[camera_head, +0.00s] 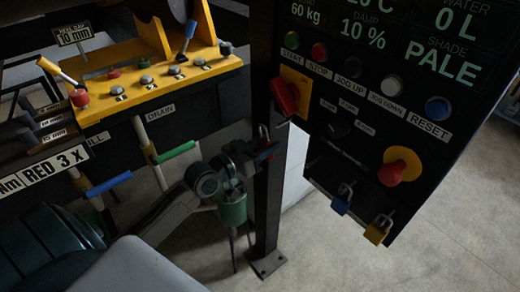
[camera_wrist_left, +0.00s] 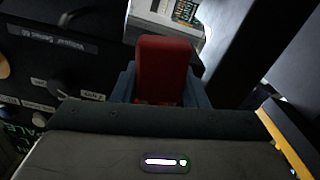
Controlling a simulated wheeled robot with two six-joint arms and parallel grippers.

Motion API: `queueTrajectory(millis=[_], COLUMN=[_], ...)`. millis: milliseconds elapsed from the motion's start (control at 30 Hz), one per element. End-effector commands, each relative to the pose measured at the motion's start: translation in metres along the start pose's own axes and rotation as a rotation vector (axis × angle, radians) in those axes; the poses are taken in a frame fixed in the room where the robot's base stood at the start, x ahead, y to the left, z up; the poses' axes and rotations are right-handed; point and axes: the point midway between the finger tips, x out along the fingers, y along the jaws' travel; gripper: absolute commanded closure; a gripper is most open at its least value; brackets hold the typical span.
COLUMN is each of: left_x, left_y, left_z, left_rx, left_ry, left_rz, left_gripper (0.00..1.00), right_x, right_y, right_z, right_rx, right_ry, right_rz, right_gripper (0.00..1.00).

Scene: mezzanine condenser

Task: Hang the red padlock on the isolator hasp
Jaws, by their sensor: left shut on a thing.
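My left gripper (camera_head: 258,152) is shut on the red padlock (camera_head: 268,149), in front of the dark post. The padlock's shackle points up, below and left of the isolator. In the left wrist view the red padlock (camera_wrist_left: 163,70) sits between the two jaw fingers (camera_wrist_left: 160,88). The isolator (camera_head: 285,97) is a red handle on a yellow plate at the panel's left edge. The padlock is apart from the handle. I cannot make out the hasp clearly. My right gripper is not in view.
The control panel (camera_head: 440,130) has several buttons and a red emergency knob (camera_head: 400,166) on yellow. A blue padlock (camera_head: 341,200) and a yellow padlock (camera_head: 379,229) hang at its lower edge. A dark post (camera_head: 268,215) stands beside my gripper. A yellow machine (camera_head: 150,84) with levers is left.

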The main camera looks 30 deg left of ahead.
Motion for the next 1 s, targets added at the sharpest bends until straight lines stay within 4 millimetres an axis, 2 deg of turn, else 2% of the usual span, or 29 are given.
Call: queueTrajectory(millis=[1000], left_x=[0.061], left_y=[-0.001], left_z=[0.008], left_rx=[0.000], left_ry=[0.002], left_rz=[0.001], left_gripper=[0.86], right_x=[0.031], right_y=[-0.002], right_z=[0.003], right_rx=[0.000], right_ry=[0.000], right_rz=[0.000], right_gripper=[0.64])
